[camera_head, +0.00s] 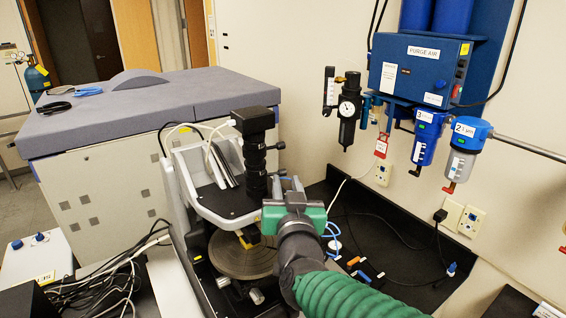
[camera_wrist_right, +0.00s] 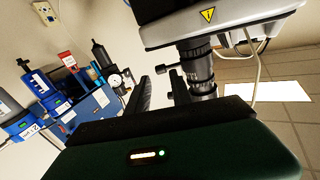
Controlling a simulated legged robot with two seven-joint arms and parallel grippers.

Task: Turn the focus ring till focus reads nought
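The black microscope tube (camera_head: 255,158) stands upright on the profiler, with ribbed rings along it and a small side knob (camera_head: 280,146). I cannot tell which ring is the focus ring. My right gripper (camera_head: 287,184), green-bodied, is just right of the tube's lower part in the head view. In the right wrist view its two dark fingers (camera_wrist_right: 162,92) stand apart with nothing seen between them. The tube (camera_wrist_right: 198,70) shows beyond the right-hand finger, its knob (camera_wrist_right: 161,70) pointing left. Contact is not visible. No focus readout is legible. My left gripper is out of view.
The round stage (camera_head: 240,262) lies below, partly hidden by my right arm. A grey cabinet (camera_head: 120,175) stands behind left. Blue purge-air filters (camera_head: 427,135) hang on the right wall. Loose cables (camera_head: 110,285) lie front left, and small coloured items (camera_head: 362,270) on the black bench.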

